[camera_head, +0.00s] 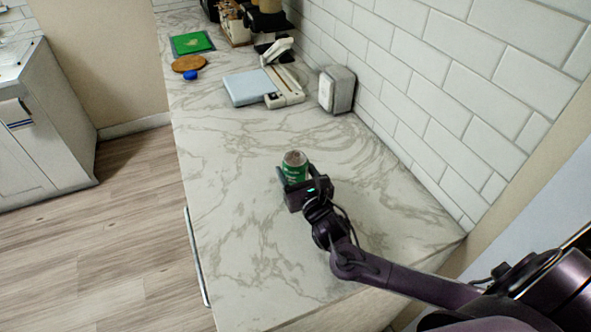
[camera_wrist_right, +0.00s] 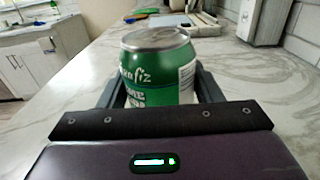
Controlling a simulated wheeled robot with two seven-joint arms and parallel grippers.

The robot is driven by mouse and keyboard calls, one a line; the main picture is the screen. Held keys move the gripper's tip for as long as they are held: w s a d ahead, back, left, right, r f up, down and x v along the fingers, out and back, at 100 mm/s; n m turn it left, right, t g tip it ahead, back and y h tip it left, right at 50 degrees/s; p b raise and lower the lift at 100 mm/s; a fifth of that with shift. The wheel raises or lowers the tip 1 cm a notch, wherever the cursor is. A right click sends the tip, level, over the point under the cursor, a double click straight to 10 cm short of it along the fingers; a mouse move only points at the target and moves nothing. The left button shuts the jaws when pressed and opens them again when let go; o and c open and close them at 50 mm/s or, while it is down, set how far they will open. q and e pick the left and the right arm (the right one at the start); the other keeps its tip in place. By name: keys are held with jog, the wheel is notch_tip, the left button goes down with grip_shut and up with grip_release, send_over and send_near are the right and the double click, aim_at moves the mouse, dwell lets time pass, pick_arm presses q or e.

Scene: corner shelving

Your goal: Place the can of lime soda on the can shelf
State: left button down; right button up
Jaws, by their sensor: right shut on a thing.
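A green can of lime soda (camera_head: 294,167) with a silver top stands upright at the marble countertop's middle in the head view. It also fills the middle of the right wrist view (camera_wrist_right: 158,70). My right gripper (camera_head: 294,180) reaches it from the near side, with its fingers on both sides of the can, shut on it. In the wrist view the fingers (camera_wrist_right: 160,88) flank the can, and its lower part is hidden behind the gripper body. My left gripper is not in view. No can shelf is clearly visible.
The marble countertop (camera_head: 235,210) is clear around the can. Farther back are a grey-white box (camera_head: 337,89), a light blue and white device (camera_head: 262,86), a wooden board (camera_head: 188,63), a blue object (camera_head: 190,75) and a green mat (camera_head: 192,43). A tiled wall (camera_head: 430,80) bounds the right.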

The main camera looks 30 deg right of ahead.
dwell(0.3)
jog(key=o, duration=1.3)
jog(key=shift+f, duration=0.1)
jog(key=shift+o, duration=0.2)
